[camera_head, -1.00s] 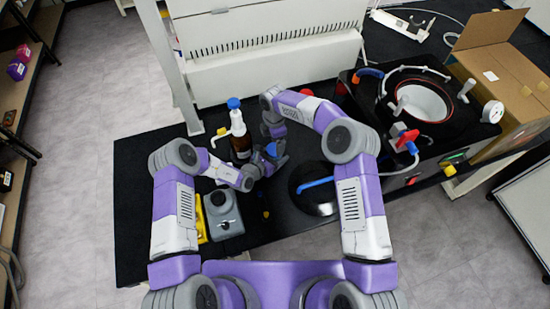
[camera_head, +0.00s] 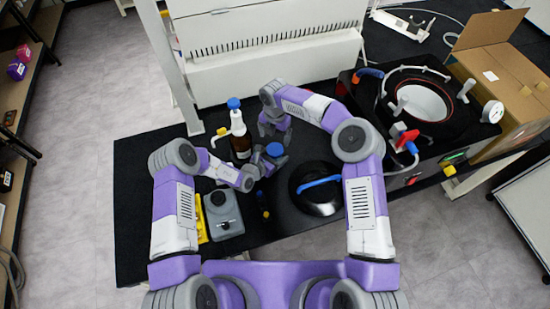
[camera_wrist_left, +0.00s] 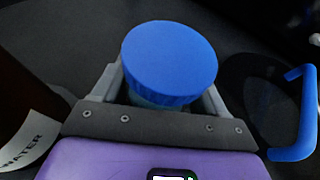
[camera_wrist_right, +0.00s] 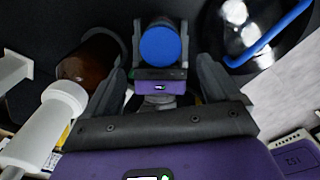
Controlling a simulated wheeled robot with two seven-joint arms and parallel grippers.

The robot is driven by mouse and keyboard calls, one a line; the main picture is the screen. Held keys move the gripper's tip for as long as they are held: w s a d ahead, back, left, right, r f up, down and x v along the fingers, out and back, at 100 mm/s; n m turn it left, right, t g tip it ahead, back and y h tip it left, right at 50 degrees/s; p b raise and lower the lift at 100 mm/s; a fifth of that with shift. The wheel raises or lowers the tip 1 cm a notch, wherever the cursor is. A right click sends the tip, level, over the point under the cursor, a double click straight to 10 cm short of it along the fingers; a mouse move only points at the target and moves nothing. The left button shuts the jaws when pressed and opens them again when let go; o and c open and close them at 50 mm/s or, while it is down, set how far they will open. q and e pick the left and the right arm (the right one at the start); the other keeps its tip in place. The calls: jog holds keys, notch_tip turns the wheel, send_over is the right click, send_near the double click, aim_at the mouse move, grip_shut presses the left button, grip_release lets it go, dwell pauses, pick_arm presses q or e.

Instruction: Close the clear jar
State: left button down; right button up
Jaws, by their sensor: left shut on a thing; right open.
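The clear jar (camera_wrist_left: 150,98) is mostly hidden under a round blue lid (camera_wrist_left: 170,60), with only a thin strip of it showing below. The lid is on top of the jar; how tightly it sits I cannot tell. The lid also shows in the head view (camera_head: 275,149) and in the right wrist view (camera_wrist_right: 160,46). My left gripper (camera_head: 270,160) is shut around the jar below the lid. My right gripper (camera_head: 275,130) is open and empty, behind the jar and apart from the lid.
A brown bottle (camera_head: 240,147) with a white dispenser stands left of the jar. A black round cover (camera_head: 305,205) with a blue handle lies to the right. A grey device (camera_head: 224,213) is at front left. The freeze dryer (camera_head: 455,125) stands at the right.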

aim_at(274, 150)
notch_tip(274, 150, down, 7)
jog(key=shift+f, duration=0.15)
jog(key=shift+c, duration=0.5)
jog(key=c, duration=1)
jog(key=m, duration=0.5)
jog(key=shift+m, duration=0.4)
jog(key=m, duration=0.4)
jog(key=o, duration=1.1)
jog(key=shift+o, duration=0.4)
jog(key=shift+s, duration=0.15)
